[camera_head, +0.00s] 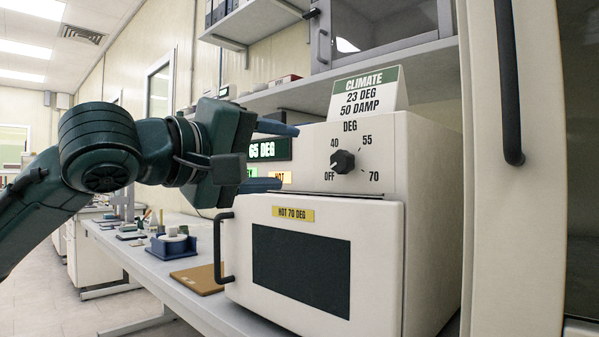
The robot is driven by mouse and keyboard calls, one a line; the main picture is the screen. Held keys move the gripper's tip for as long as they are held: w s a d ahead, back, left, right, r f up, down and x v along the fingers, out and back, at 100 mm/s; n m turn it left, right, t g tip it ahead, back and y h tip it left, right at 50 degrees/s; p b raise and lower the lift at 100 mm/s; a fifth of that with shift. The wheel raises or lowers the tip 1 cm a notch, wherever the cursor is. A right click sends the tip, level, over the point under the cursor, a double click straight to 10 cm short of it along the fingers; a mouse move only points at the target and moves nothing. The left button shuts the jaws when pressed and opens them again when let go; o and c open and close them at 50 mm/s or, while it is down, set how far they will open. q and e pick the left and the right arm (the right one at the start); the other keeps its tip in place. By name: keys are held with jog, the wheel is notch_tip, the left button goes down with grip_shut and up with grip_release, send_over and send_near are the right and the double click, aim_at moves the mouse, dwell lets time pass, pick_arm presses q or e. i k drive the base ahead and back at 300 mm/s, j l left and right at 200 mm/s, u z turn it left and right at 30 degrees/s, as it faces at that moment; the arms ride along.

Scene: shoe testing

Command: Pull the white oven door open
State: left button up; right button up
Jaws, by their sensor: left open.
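The white oven door (375,250) has a dark window (300,270) and a yellow "HOT 70 DEG" label. It appears closed against the oven body (430,200). Its black upright handle (218,250) is on the door's left side. My left gripper (288,157) is open, its two fingers pointing right, one above the other. In the picture it lies above the handle, across the left part of the oven's control panel. Nothing shows between the fingers, and the gripper is apart from the handle. My right gripper is out of view.
A black dial (342,161) is on the oven's upper panel, below a "CLIMATE" sign (366,91). A tall white cabinet with a black handle (508,90) stands at right. The bench holds a brown board (197,279) and a blue tape holder (173,247). Open floor lies at left.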

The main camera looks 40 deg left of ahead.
aim_at(308, 266)
jog(key=k+j, duration=0.1)
jog(key=k, duration=0.9)
